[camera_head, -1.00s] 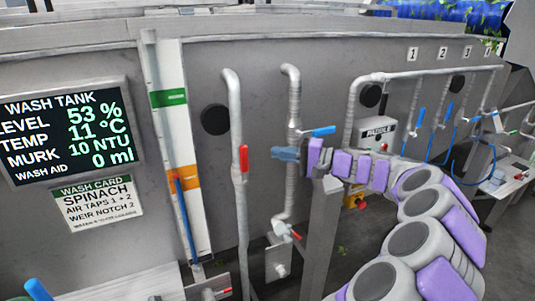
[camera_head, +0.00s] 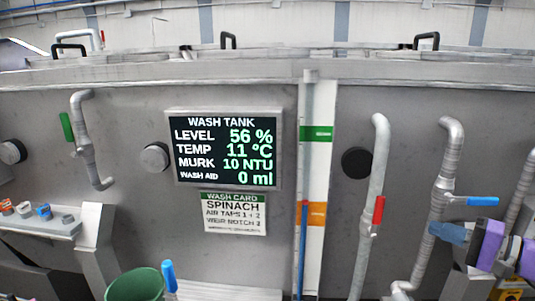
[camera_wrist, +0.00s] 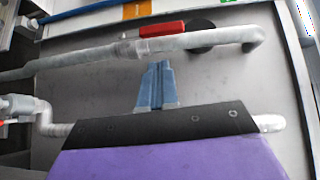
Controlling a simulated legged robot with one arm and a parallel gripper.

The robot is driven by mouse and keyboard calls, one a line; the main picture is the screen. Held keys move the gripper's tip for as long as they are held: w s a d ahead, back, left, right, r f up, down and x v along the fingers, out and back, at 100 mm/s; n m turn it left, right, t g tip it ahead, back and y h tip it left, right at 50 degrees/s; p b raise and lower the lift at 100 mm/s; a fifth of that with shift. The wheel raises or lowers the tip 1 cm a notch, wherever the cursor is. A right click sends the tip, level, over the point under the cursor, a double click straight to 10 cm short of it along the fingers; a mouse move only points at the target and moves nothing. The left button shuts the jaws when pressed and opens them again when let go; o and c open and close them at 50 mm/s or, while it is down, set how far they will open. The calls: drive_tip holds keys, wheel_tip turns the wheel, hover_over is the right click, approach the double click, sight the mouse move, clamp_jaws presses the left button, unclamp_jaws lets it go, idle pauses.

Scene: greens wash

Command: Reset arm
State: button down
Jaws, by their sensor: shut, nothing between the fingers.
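My gripper (camera_head: 448,232) is at the right edge of the head view, in front of the pipe with the blue lever (camera_head: 483,201). Its blue fingers are together and hold nothing. In the wrist view my gripper (camera_wrist: 158,68) points at the tank wall, with its fingers side by side just below a grey pipe with a red lever (camera_wrist: 162,29). The red lever also shows in the head view (camera_head: 379,210), left of my gripper. I cannot tell whether the fingers touch any pipe.
The wash tank display (camera_head: 224,150) reads level 56 %, 11 °C, murk 10 NTU, wash aid 0 ml. A spinach wash card (camera_head: 234,213) hangs below it. A green bucket (camera_head: 135,284) stands at the bottom. A pipe with a green lever (camera_head: 67,127) is at left.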

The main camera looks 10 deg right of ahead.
drive_tip(key=a+f+n+g+y+b, duration=0.1)
drive_tip(key=a+f+n+g, duration=0.15)
drive_tip(key=a, duration=0.75)
drive_tip(key=a+f+n+g+b, duration=0.15)
drive_tip(key=a+g, duration=0.25)
drive_tip(key=a, duration=0.6)
drive_tip(key=s+a+f+n+g+h+b, duration=0.1)
drive_tip(key=s+a+f+n+g, duration=0.15)
drive_tip(key=a, duration=0.55)
drive_tip(key=s+a+f+n+g+h+b, duration=0.1)
drive_tip(key=s+a+f+g, duration=0.25)
drive_tip(key=a, duration=0.35)
drive_tip(key=s+d+f+n+g+h+b, duration=0.1)
drive_tip(key=s+f+h, duration=0.3)
drive_tip(key=s+f, duration=0.4)
drive_tip(key=s+d+f+n+g+h+b, duration=0.2)
drive_tip(key=s+f+h, duration=0.3)
drive_tip(key=s, duration=0.8)
wheel_tip(320, 180, down, 3)
drive_tip(key=shift+r+b, duration=0.15)
drive_tip(key=shift+b, duration=0.35)
drive_tip(key=shift+a, duration=0.15)
drive_tip(key=shift+a, duration=0.5)
